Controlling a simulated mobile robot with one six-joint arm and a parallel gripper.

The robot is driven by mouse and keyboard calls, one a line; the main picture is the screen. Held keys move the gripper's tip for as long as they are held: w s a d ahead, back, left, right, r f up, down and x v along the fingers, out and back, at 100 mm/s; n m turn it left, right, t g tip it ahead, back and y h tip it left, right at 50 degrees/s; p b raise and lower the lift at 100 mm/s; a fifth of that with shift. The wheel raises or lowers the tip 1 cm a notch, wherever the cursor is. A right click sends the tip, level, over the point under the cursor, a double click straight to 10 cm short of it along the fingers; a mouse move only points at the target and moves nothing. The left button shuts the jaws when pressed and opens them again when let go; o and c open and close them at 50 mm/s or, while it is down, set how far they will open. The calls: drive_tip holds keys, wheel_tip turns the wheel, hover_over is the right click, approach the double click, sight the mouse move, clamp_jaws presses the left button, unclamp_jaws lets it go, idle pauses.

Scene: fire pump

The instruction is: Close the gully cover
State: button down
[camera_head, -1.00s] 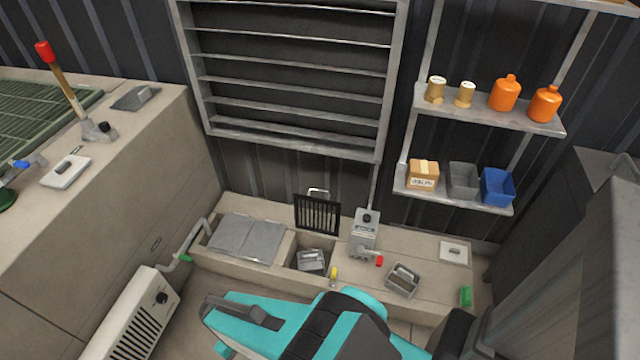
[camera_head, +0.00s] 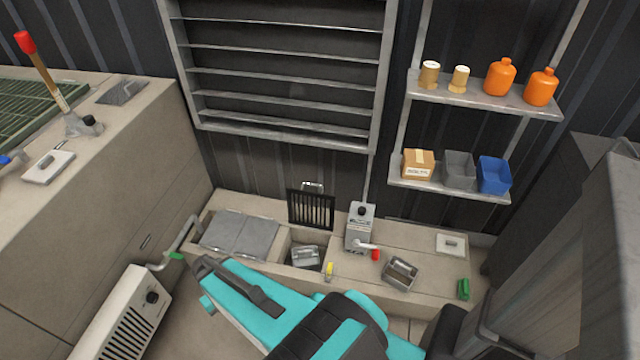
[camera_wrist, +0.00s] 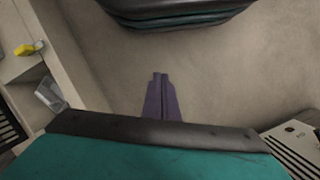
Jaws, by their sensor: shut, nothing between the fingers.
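The gully cover, a black slotted grate (camera_head: 311,209), stands upright at the back edge of the square gully opening (camera_head: 306,240) in the low concrete ledge. A pale handle (camera_head: 313,187) shows at its top. A grey metal box-like item (camera_head: 305,256) sits in the opening. Part of a dark slotted piece, probably the cover, shows at the left edge of the wrist view (camera_wrist: 10,133). My gripper (camera_wrist: 160,76) shows as narrow purple fingers, shut and empty over bare floor, apart from the cover. In the head view my teal arm hides the gripper.
Grey plates (camera_head: 240,235) lie left of the opening. A grey box with a red-ended lever (camera_head: 360,228) stands to its right, near a small grey carrier (camera_head: 400,273). A yellow item (camera_head: 329,270) is at the ledge front. A white heater (camera_head: 122,315) stands on the left.

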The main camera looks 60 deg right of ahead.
drive_tip(key=w+d+r+m+t+h+b, duration=0.15)
drive_tip(key=w+d+m+b, duration=0.35)
drive_tip(key=d, duration=0.9)
drive_tip(key=w+d+r+m+t+b, duration=0.1)
drive_tip(key=w+d+r+t+b, duration=0.15)
drive_tip(key=w+d, duration=0.8)
drive_tip(key=s+d+r+m+h+b, duration=0.1)
drive_tip(key=s+d+r+b, duration=0.1)
drive_tip(key=d, duration=0.9)
drive_tip(key=s+d+r+m+h+b, duration=0.1)
drive_tip(key=s+d+r, duration=0.4)
drive_tip(key=d, duration=0.6)
drive_tip(key=s+d+r+m+h+b, duration=0.2)
drive_tip(key=s+d+r+m+b, duration=0.1)
drive_tip(key=d, duration=0.8)
drive_tip(key=shift+s+r+t, duration=0.25)
drive_tip(key=shift+r+t, duration=0.15)
drive_tip(key=shift+r, duration=0.4)
drive_tip(key=shift+f, duration=0.1)
drive_tip(key=b+x, duration=0.2)
drive_tip(key=x, duration=0.8)
drive_tip(key=shift+w+a, duration=0.1)
drive_tip(key=shift+a, duration=0.15)
